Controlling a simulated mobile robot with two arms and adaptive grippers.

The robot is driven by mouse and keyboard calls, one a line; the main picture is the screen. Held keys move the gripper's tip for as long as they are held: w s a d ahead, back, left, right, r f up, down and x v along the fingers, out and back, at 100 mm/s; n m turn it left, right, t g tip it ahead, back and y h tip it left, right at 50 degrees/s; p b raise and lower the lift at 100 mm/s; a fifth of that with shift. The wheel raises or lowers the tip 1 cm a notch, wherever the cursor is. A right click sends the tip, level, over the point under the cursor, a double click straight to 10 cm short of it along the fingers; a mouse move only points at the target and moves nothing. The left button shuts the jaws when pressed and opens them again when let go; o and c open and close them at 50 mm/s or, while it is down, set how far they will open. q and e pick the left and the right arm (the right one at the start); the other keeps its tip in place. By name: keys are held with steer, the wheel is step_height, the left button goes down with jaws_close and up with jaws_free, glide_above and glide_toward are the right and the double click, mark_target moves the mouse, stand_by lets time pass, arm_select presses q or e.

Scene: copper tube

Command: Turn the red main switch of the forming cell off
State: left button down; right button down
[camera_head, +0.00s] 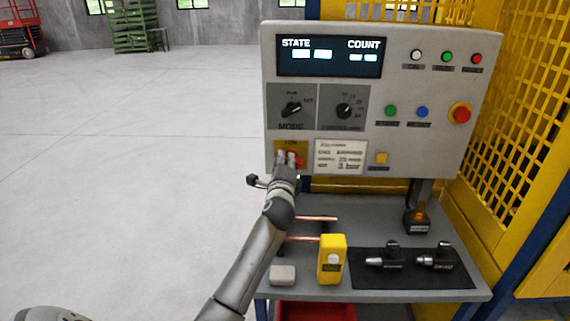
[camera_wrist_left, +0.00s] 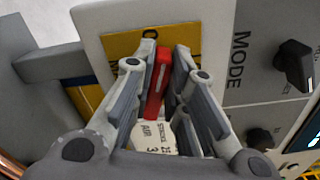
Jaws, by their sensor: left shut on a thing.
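The red main switch (camera_wrist_left: 156,84) sits on a yellow plate (camera_wrist_left: 122,44) at the lower left of the grey control panel (camera_head: 395,150). In the head view a bit of its red handle (camera_head: 299,161) shows beside my left fingers. My left gripper (camera_head: 287,157) reaches up to the panel from below. In the left wrist view my left gripper (camera_wrist_left: 164,60) has one finger on each side of the red handle and is shut on it. The fingers hide part of the plate. My right gripper is not in view.
Above the switch are the black MODE knob (camera_head: 291,109) and another dial (camera_head: 344,110). A red mushroom button (camera_head: 461,114) is at the right. Below, the shelf (camera_head: 330,208) holds copper tubes (camera_head: 316,218), a yellow device (camera_head: 331,259) and a black mat (camera_head: 400,283) with tools.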

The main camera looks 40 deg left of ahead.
arm_select(q)
steer(key=shift+f+n+b, duration=0.2)
steer(key=shift+n+b, duration=0.15)
steer(key=shift+n, duration=0.6)
steer(key=shift+f+n+b, duration=0.15)
steer(key=shift+n+b, duration=0.15)
steer(key=shift+n, duration=0.65)
steer(key=c, duration=1.4)
jaws_free()
steer(key=shift+c, duration=0.2)
steer(key=v, duration=1.2)
steer(key=shift+a, duration=0.1)
